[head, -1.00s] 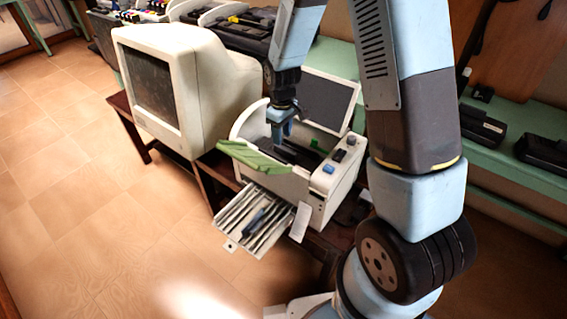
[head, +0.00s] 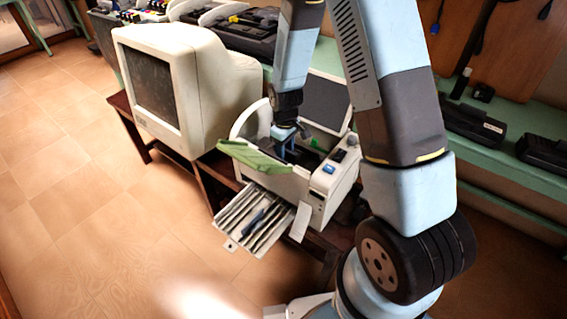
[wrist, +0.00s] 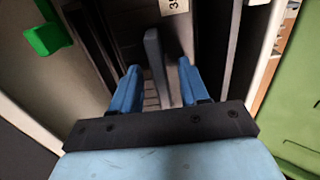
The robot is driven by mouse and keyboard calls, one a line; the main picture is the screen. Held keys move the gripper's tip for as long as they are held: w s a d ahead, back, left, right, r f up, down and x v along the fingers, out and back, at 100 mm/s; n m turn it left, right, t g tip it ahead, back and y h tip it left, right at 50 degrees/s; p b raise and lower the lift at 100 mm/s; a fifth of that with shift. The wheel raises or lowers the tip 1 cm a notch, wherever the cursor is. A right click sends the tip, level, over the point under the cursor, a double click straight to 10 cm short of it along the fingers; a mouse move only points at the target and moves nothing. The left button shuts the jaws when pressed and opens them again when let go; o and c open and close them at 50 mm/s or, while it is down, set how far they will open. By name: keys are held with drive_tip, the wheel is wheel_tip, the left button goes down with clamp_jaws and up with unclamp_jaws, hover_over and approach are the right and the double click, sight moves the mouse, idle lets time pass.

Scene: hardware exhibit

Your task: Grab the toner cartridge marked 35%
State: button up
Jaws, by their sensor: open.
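The open printer (head: 318,190) stands on a dark stand, with a dark toner cartridge in its bay. In the wrist view the dark cartridge (wrist: 182,22) carries a white label (wrist: 173,6) cut off at the top edge; only a "3" seems to show. An upright grey handle (wrist: 153,50) rises from the cartridge. My gripper (wrist: 158,68) is open, its two blue fingers on either side of the handle, with gaps visible. In the head view my gripper (head: 288,152) reaches down into the bay, its fingertips partly hidden.
The green flap (head: 255,158) is at the printer's front left; a green tab (wrist: 48,38) lies left of my fingers. The raised lid (head: 325,103) is behind. A beige monitor (head: 180,85) stands left. Other cartridges (head: 475,125) lie on the green shelf at right.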

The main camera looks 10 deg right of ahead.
clamp_jaws()
idle(1.3)
